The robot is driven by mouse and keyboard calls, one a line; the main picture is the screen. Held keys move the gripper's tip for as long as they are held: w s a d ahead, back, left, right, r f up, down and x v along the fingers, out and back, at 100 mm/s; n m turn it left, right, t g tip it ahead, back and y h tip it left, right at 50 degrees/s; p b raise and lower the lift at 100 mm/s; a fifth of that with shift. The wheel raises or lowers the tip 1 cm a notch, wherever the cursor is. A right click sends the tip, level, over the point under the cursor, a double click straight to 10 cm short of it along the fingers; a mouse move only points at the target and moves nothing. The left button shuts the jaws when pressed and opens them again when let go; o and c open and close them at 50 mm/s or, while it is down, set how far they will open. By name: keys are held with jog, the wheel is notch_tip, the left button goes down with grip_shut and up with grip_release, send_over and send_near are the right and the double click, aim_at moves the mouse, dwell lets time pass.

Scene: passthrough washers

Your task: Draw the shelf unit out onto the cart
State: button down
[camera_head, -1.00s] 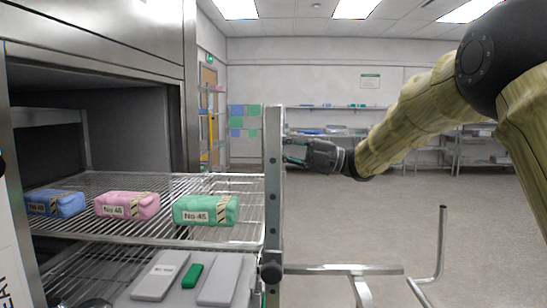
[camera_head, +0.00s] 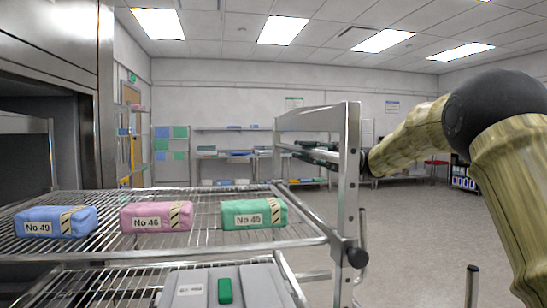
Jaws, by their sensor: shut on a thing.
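The shelf unit (camera_head: 348,205) is a steel frame with wire shelves, in the left and middle of the head view. Its upper shelf carries a blue pack (camera_head: 56,222) marked No 49, a pink pack (camera_head: 156,217) marked No 46 and a green pack (camera_head: 254,214) marked No 45. Much of it stands outside the washer chamber (camera_head: 42,140). My gripper (camera_head: 318,152) is shut on the shelf unit at its end frame; the upright partly hides the fingers. The cart shows only in part, as a metal post (camera_head: 472,288) at the lower right.
The lower shelf holds a grey tray (camera_head: 188,290) with a small green item (camera_head: 225,291). The washer's steel front (camera_head: 106,150) stands close on the left. Open floor (camera_head: 425,225) lies right; wall shelving (camera_head: 235,155) is at the back.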

jog(key=r+v, duration=0.1)
jog(key=v, duration=0.8)
jog(key=r+b+v, duration=0.1)
jog(key=r+v, duration=0.1)
jog(key=v, duration=0.7)
jog(key=shift+d+r, duration=0.15)
jog(key=shift+d, duration=0.55)
jog(key=c, duration=1.7)
grip_release()
jog(key=shift+d, duration=0.1)
jog(key=shift+c, duration=0.2)
jog(key=o, duration=0.4)
jog(key=shift+d, duration=0.25)
jog(key=shift+v, duration=5.9)
jog(key=shift+a, duration=0.1)
